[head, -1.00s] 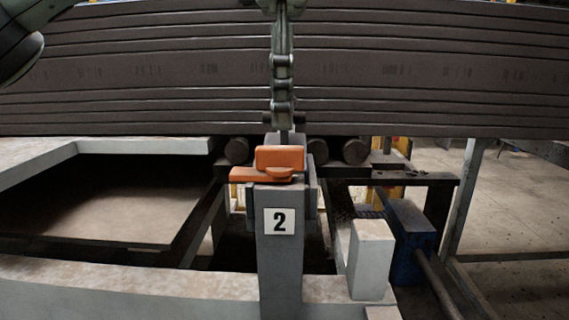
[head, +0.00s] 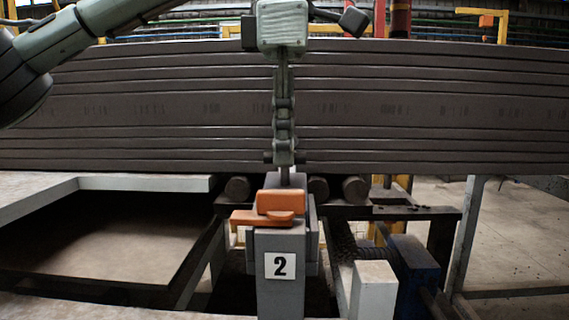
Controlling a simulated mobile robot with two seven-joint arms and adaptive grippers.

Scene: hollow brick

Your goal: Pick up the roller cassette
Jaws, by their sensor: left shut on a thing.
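The roller cassette appears to be the grey block (head: 307,226) with an orange catch (head: 279,204) on its front, at the top of a grey post (head: 281,300) with a white "2" label (head: 279,265). My left gripper (head: 284,172) points straight down at it from above, seen edge-on. Its fingers are shut at the block's top, behind the orange catch, which hides the fingertips' contact. The cassette is upright and still at the post. My right gripper is not in view.
Dark rollers (head: 355,189) lie behind the post. A white block (head: 374,290) and a blue part (head: 412,265) stand at right. A pale ledge (head: 120,183) is at left.

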